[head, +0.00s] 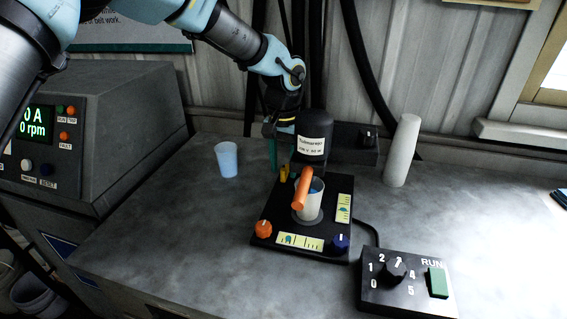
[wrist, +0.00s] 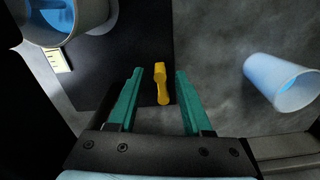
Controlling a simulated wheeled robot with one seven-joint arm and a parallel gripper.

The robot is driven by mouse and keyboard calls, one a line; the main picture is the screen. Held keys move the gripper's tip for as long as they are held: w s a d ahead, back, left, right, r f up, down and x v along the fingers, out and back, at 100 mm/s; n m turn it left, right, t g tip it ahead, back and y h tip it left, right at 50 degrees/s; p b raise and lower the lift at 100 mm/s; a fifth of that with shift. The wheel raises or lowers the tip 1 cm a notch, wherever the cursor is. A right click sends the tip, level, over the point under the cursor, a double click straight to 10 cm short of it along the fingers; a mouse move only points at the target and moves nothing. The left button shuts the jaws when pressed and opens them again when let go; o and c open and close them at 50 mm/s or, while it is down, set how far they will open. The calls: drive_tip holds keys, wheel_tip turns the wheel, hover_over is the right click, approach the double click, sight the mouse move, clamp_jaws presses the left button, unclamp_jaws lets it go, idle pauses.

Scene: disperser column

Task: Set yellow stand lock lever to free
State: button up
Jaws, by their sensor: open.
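The yellow lock lever (wrist: 161,84) stands out between the two teal fingers of my gripper (wrist: 159,74) in the wrist view, with a gap on each side. My gripper is open, and neither finger visibly touches the lever. In the head view the lever (head: 284,173) is a small yellow piece at the back left of the black disperser stand (head: 262,225). My gripper (head: 277,152) is beside the column there, partly hidden by its own wrist. I cannot read a free or locked mark near the lever.
The black motor head (head: 313,124) overhangs the stand, with an orange handle (head: 302,188) and a white cup (head: 312,207) with blue contents under it. A loose pale cup (head: 227,160) stands left. A white cylinder (head: 402,150) and control box (head: 407,284) are right.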

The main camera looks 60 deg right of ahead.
drive_tip(key=shift+c, duration=0.4)
clamp_jaws()
drive_tip(key=shift+w, duration=0.1)
drive_tip(key=m, duration=0.1)
drive_tip(key=w+m, duration=0.1)
drive_tip(key=m, duration=0.1)
drive_tip(key=shift+w+a, duration=0.1)
drive_tip(key=shift+w, duration=0.15)
drive_tip(key=m, duration=0.2)
drive_tip(key=w+m+p, duration=0.1)
drive_tip(key=m, duration=0.1)
drive_tip(key=shift+w, duration=0.3)
drive_tip(key=m, duration=0.1)
drive_tip(key=w+d+m, duration=0.1)
drive_tip(key=m, duration=0.1)
drive_tip(key=shift+w+m+p, duration=0.25)
drive_tip(key=shift+m+p, duration=0.05)
drive_tip(key=shift+w+d+m+p, duration=0.15)
drive_tip(key=shift+w+d+m, duration=0.15)
drive_tip(key=shift+m, duration=0.55)
drive_tip(key=shift+w+d+m+p, duration=0.15)
drive_tip(key=shift+w+d+m, duration=0.1)
drive_tip(key=shift+m, duration=0.6)
